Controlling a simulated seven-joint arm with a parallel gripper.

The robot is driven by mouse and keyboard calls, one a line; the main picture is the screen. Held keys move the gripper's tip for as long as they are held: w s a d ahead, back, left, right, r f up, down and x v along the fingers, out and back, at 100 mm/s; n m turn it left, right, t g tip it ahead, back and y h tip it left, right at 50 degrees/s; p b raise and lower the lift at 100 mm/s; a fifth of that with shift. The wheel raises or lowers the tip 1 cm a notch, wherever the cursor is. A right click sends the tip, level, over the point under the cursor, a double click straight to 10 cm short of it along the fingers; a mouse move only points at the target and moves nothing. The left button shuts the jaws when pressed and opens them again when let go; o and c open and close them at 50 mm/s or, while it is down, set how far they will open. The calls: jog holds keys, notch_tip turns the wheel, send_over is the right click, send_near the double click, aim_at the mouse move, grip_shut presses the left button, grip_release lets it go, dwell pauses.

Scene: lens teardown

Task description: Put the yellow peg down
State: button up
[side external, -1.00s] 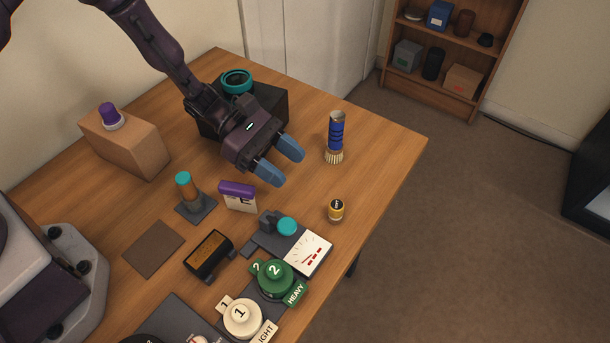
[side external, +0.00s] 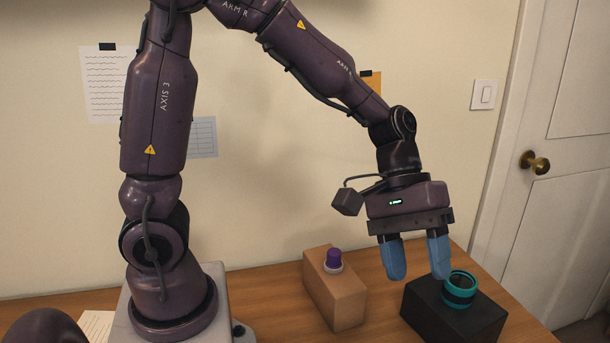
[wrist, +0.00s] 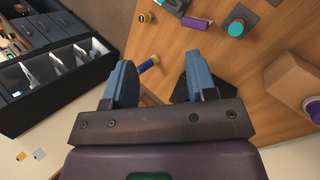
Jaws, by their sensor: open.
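No clearly yellow peg shows in the present frames. A small yellow-and-black cylinder (wrist: 145,17) stands on the table at the top of the wrist view; I cannot tell whether it is the peg. My gripper (side external: 416,275) is open with nothing between its blue fingers. In the side view it hangs above the table, just left of the teal ring (side external: 459,287) on the black block (side external: 455,318). In the wrist view a blue cylinder with tan ends (wrist: 149,64) shows beyond the gap between the fingers (wrist: 158,75), apart from them.
A brown box (side external: 335,298) with a purple knob (side external: 333,259) stands left of the black block. The wrist view shows a purple-topped item (wrist: 195,23), a teal-capped post (wrist: 237,26) and a dark unit with open compartments (wrist: 50,75) beyond the table edge.

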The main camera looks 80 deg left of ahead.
jog(key=s+a+r+m+t+y, duration=0.5)
jog(key=s+a+r+m+y, duration=0.1)
jog(key=s+a, duration=0.5)
notch_tip(320, 180, up, 2)
jog(key=shift+s+a+r+m+t+y, duration=0.2)
jog(key=shift+s+m+t+y, duration=0.1)
jog(key=shift+y, duration=0.2)
